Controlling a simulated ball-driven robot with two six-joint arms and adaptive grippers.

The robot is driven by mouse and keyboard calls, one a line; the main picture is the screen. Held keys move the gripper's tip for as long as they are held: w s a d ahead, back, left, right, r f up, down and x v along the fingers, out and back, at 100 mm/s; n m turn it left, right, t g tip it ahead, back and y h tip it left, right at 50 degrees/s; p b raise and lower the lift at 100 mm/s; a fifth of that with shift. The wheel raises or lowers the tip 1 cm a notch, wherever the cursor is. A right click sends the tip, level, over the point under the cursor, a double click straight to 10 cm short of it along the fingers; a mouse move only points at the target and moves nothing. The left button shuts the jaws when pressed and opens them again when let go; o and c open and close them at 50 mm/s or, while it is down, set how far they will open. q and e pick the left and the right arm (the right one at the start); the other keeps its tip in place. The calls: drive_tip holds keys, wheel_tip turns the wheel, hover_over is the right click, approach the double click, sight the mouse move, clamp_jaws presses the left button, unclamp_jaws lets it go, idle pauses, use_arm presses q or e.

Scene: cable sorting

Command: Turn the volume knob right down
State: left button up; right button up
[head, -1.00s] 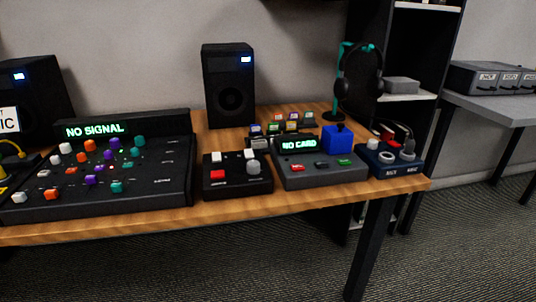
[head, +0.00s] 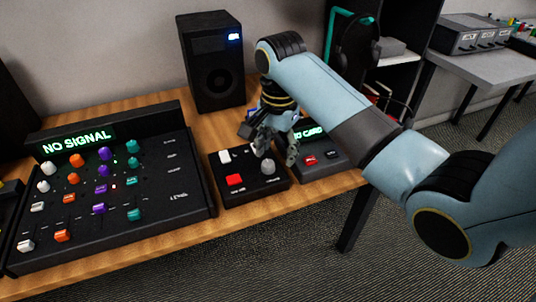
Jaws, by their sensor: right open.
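A round grey knob (head: 267,167) sits at the right of a small black box (head: 242,192), which also has white buttons and a red button (head: 235,180). It looks like the volume knob, but its label is too small to read. My right gripper (head: 277,150) is open and points down just above and behind the grey knob. Its fingers are near the knob, and I cannot tell whether they touch it. My left gripper is not in view.
A mixer (head: 150,215) with several coloured knobs and a "NO SIGNAL" display stands at the left. A black speaker (head: 212,65) stands behind. A card reader box (head: 318,165) is at the right, partly hidden by my right arm. The wooden table (head: 165,252) has a bare front strip.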

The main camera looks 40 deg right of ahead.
sight(268, 163)
drive_tip(key=w+r+m, duration=0.3)
drive_tip(key=w+r, duration=0.1)
drive_tip(key=shift+g, duration=0.3)
drive_tip(key=f, duration=0.5)
drive_tip(key=f+b, duration=0.1)
drive_tip(key=f, duration=0.5)
drive_tip(key=shift+s+d, duration=0.15)
drive_tip(key=shift+s, duration=0.05)
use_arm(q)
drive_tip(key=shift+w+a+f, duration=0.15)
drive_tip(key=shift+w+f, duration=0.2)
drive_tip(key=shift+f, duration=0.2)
use_arm(e)
drive_tip(key=shift+r, duration=0.1)
drive_tip(key=shift+c, duration=0.2)
clamp_jaws()
